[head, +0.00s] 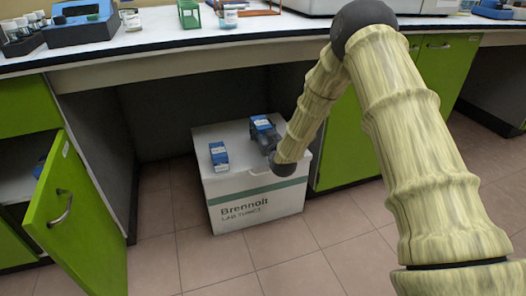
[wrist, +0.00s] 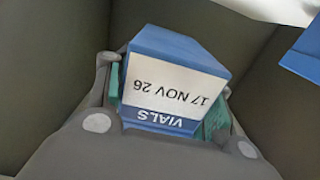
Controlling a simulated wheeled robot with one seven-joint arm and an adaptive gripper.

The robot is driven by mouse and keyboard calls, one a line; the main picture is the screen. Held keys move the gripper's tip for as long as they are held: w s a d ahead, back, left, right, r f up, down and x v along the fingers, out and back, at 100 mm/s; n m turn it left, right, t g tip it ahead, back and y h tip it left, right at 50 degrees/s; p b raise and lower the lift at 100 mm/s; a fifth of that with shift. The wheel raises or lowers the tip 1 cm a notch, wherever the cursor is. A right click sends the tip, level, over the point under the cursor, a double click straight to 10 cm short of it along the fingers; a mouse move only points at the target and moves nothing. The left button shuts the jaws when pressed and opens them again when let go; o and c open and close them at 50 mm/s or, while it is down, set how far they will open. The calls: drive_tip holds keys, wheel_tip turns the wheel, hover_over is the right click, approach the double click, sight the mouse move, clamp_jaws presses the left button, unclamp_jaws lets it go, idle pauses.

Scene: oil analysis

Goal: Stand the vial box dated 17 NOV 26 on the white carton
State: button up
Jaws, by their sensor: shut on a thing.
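The vial box (wrist: 172,85) is blue with a white label reading "VIALS" and "17 NOV 26", upside down in the wrist view. My gripper (wrist: 165,98) is shut on it, with a finger on each side. In the head view, the held box (head: 261,123) is over the back right part of the white carton's top, with my gripper (head: 265,137) beside it. I cannot tell whether the box touches the top.
Another blue box with a white label (head: 219,156) stands on the carton's left part; a blue corner (wrist: 305,55) shows in the wrist view. An open green cabinet door (head: 75,215) is at left. The bench top (head: 160,30) overhangs the carton from behind. The front floor is clear.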

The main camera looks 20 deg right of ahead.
drive_tip(key=shift+f+b, duration=1.55)
drive_tip(key=shift+f, duration=2.3)
drive_tip(key=shift+f, duration=0.15)
drive_tip(key=o, duration=1.2)
